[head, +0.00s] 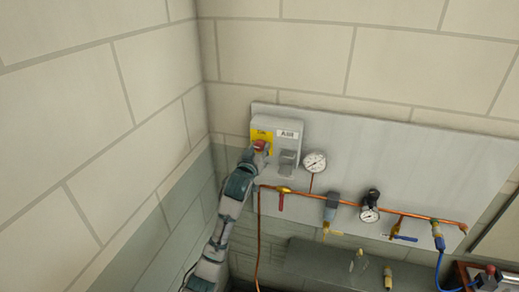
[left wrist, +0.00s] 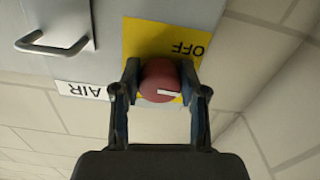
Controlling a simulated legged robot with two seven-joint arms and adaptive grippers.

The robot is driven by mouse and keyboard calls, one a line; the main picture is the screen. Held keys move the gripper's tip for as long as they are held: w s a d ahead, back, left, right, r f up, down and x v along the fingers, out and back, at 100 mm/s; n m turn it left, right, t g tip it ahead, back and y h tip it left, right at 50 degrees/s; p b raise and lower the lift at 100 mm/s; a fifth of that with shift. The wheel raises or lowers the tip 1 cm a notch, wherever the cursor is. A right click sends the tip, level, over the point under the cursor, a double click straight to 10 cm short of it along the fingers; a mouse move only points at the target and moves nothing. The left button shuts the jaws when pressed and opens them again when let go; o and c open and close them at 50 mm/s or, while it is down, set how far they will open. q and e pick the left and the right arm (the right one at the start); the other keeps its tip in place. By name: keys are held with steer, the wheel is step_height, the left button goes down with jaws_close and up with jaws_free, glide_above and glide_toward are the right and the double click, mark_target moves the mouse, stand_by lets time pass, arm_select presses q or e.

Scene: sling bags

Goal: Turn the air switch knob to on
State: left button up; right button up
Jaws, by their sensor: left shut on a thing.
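The air switch is a grey box (head: 298,130) on the wall panel, with a white AIR label (head: 287,134) and a yellow plate (head: 262,136). Its red round knob (head: 260,145) sits on the yellow plate. In the left wrist view the red knob (left wrist: 160,81) has a white mark pointing right, and the yellow plate (left wrist: 150,38) shows the word OFF upside down. My left gripper (left wrist: 161,85) is shut on the knob, one finger on each side. In the head view my left gripper (head: 257,154) partly covers the knob. My right gripper is not in view.
A gauge (head: 315,162), copper pipe (head: 345,202) and several valves are on the panel (head: 400,165). A side wall (head: 110,120) stands close on the left.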

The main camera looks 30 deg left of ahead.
arm_select(q)
steer(key=m, duration=0.4)
steer(key=shift+a+r, duration=0.15)
steer(key=m, duration=0.4)
steer(key=shift+a+m, duration=0.1)
steer(key=shift+m, duration=0.3)
steer(key=m, duration=0.7)
steer(key=shift+m, duration=0.6)
steer(key=o, duration=1.2)
steer(key=shift+w, duration=0.1)
steer(key=shift+c, duration=0.2)
